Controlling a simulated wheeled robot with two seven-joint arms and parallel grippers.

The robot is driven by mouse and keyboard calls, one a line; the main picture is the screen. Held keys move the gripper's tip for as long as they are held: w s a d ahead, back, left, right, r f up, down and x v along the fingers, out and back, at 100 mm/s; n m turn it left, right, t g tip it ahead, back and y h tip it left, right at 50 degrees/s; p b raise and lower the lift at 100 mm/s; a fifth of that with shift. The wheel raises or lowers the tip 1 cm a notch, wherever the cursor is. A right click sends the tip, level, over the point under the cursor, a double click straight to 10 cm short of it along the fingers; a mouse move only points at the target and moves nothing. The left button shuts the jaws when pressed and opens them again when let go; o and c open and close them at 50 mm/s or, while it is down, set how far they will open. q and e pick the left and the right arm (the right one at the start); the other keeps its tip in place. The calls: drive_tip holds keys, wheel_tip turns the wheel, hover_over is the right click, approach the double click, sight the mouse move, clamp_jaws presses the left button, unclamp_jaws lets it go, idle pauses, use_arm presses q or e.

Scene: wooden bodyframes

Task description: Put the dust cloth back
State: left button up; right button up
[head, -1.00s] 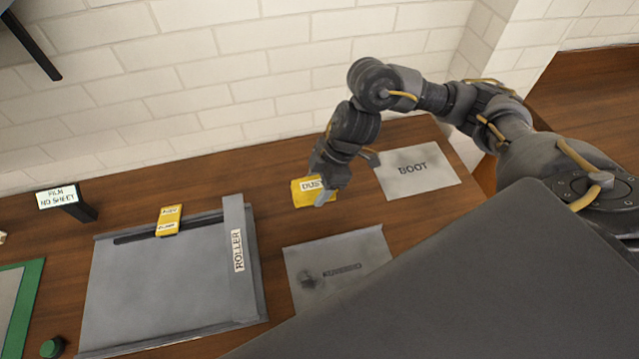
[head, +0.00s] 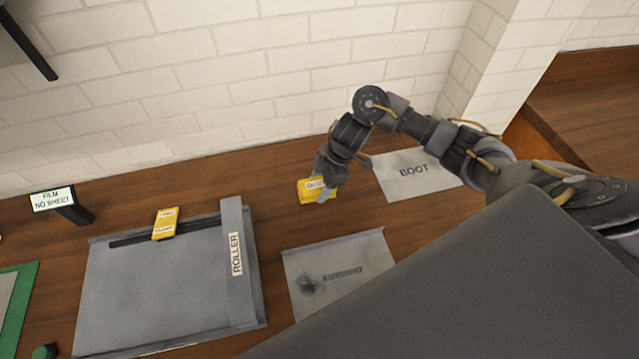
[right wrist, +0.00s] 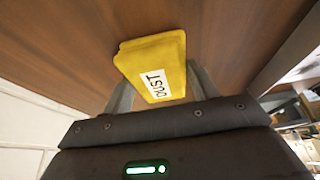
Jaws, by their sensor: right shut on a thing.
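The dust cloth (head: 312,196) is a small yellow folded block with a white label, at the back of the wooden bench in the head view. My right gripper (head: 325,188) is shut on it from above. In the right wrist view the yellow cloth (right wrist: 155,62), labelled DUST, sits between the two fingers, with brown wood behind it. I cannot tell whether its underside touches the bench. My left gripper is not in view.
A grey BOOT sheet (head: 418,170) lies right of the cloth. A grey smudged mat (head: 340,270) lies in front. A brick wall (head: 250,75) stands behind.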

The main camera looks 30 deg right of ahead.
drive_tip(key=shift+f, duration=0.15)
drive_tip(key=o, duration=0.9)
drive_tip(key=shift+o, duration=0.2)
drive_tip(key=shift+r, duration=0.35)
drive_tip(key=v, duration=1.1)
drive_tip(key=shift+r+p, duration=0.3)
drive_tip(key=shift+d, duration=0.15)
